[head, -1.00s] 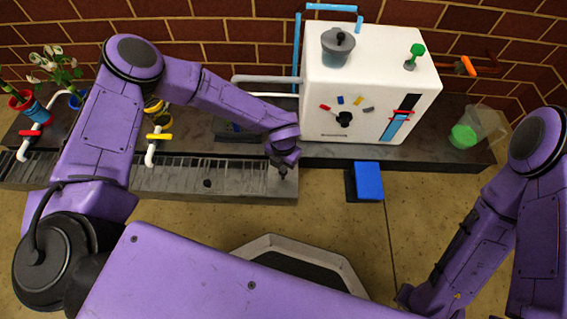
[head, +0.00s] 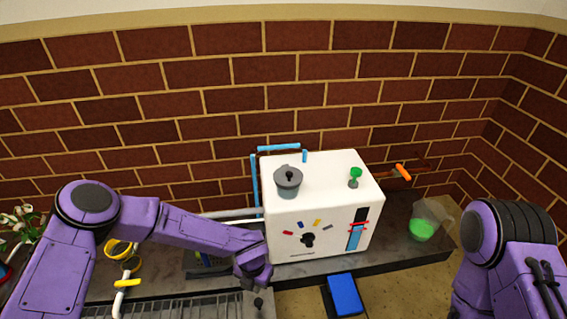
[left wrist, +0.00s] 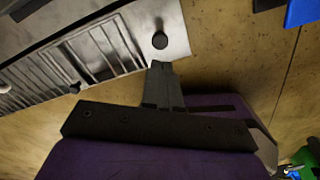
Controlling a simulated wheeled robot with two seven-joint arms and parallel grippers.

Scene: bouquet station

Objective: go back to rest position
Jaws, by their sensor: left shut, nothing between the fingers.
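My left arm comes in from the left in the head view. My left gripper (head: 248,284) hangs at its end, small and dark, in front of the white machine's lower left corner. In the left wrist view the fingers (left wrist: 160,68) are together with nothing between them. The fingertips point toward a round dark knob (left wrist: 160,40) on the grey counter edge; I cannot tell whether they touch. My right arm shows at the right edge of the head view, bent downward; its gripper is out of frame.
The white machine (head: 290,235) stands on the dark counter (head: 395,258) against a brick wall, with a grey pot (head: 288,182) on top. A clear jug with green contents (head: 422,229) stands to its right. A blue pedal (head: 344,295) is below. Yellow-handled piping (head: 127,283) is at left.

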